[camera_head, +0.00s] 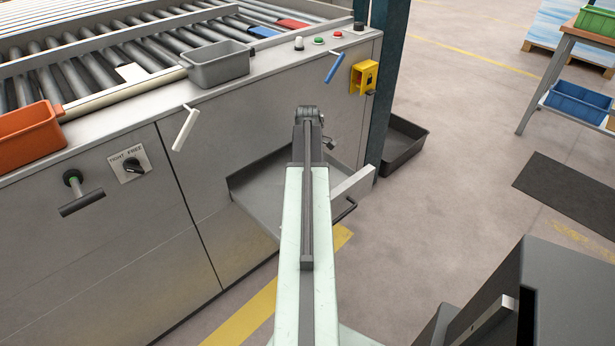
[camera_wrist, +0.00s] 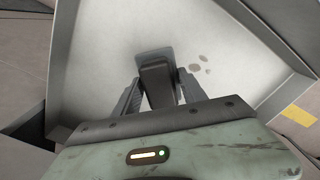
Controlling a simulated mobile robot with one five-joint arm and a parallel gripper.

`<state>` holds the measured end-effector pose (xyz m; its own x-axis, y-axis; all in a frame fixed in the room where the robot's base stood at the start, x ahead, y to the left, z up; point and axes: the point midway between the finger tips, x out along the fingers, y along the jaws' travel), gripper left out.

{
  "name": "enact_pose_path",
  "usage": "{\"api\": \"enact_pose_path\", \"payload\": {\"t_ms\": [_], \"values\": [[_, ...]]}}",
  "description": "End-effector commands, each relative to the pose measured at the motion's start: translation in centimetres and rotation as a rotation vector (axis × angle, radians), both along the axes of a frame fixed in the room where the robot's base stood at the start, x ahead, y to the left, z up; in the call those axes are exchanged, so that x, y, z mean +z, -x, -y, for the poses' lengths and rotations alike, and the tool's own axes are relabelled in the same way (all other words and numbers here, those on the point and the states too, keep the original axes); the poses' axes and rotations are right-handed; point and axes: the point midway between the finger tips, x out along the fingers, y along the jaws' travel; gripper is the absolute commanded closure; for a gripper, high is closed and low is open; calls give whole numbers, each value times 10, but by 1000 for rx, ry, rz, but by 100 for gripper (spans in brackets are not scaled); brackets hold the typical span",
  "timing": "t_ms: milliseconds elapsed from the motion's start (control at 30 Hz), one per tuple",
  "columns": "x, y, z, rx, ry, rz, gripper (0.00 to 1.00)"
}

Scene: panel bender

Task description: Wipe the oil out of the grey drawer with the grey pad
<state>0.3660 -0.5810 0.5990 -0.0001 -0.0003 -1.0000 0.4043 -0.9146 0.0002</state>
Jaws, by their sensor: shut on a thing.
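The grey drawer (camera_head: 258,198) stands pulled out of the machine's front, with its pale front wall and dark handle to the right of my arm. In the wrist view the drawer floor (camera_wrist: 105,45) fills most of the picture. My gripper (camera_wrist: 158,90) is over the drawer floor, shut on the dark grip of the grey pad (camera_wrist: 154,54). The pad's flat face is at or close to the floor; I cannot tell if it touches. A few small grey-brown oil spots (camera_wrist: 195,68) lie just right of the pad. My arm hides part of the drawer in the head view.
A grey bin (camera_head: 217,66) and an orange bin (camera_head: 28,132) stand on the machine's ledge. A dark tray (camera_head: 403,143) lies on the floor behind the blue post (camera_head: 387,80). A white lever (camera_head: 185,128) sticks out left of the drawer.

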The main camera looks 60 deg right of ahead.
Motion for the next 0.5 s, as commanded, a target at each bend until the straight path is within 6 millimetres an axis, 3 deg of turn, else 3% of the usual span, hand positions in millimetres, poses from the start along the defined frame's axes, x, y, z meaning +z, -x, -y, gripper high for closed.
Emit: {"api": "enact_pose_path", "payload": {"t_ms": [33, 200, 500], "values": [[13, 0, 0, 0, 0, 0, 89], [31, 0, 0, 0, 0, 0, 89], [29, 0, 0, 0, -1, 1, 89]]}}
